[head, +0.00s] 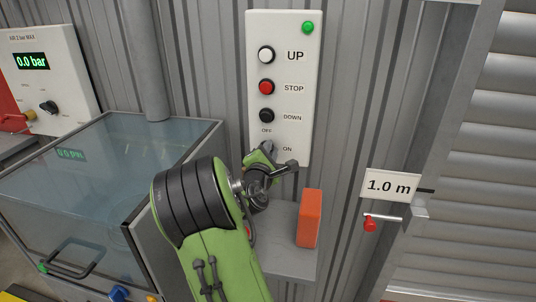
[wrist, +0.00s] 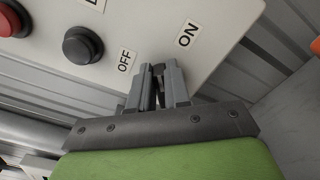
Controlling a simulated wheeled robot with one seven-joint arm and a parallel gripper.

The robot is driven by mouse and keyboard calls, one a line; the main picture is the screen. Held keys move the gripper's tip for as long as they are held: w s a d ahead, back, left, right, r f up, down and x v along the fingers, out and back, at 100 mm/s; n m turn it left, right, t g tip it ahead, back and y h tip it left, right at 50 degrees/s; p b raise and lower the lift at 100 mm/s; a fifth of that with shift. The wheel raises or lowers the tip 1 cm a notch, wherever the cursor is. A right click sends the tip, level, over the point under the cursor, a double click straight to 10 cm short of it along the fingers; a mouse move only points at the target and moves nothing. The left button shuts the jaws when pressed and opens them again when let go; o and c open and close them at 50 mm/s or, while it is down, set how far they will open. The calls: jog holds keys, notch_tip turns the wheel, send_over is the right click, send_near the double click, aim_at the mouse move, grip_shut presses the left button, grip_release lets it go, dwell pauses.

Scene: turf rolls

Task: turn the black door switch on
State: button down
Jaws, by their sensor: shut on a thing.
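The white control panel (head: 290,130) hangs on the corrugated wall, with UP, STOP and DOWN buttons and a switch marked OFF and ON at its foot. My gripper (head: 270,156) is at the switch and hides most of it in the head view. In the wrist view, my gripper (wrist: 158,88) is shut on the black door switch (wrist: 158,70), a narrow dark lever between the two grey fingers. The OFF label is to the left of the fingers and the ON label is above right. I cannot tell which label the lever points to.
A green lamp (head: 308,28) tops the panel. The black DOWN button (head: 266,115) is close above my gripper. An orange block (head: 310,218) stands on a grey shelf (head: 287,252) below right. A glass-topped box (head: 90,185) is left; a roller door (head: 490,170) is right.

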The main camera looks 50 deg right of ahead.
jog(key=shift+s+f+m+b, duration=0.1)
jog(key=shift+f+m+b, duration=0.15)
jog(key=shift+m+b, duration=0.8)
jog(key=shift+s+f+m+b, duration=0.15)
jog(key=shift+m+b, duration=0.5)
jog(key=shift+m, duration=0.7)
jog(key=shift+w+f+m+b, duration=0.1)
jog(key=shift+f+m+b, duration=0.2)
jog(key=shift+m+b, duration=0.75)
jog(key=shift+m, duration=0.35)
jog(key=c, duration=1.1)
grip_release()
jog(key=shift+s, duration=0.1)
jog(key=shift+b+v, duration=0.8)
jog(key=shift+v, duration=7.05)
jog(key=shift+d, duration=0.1)
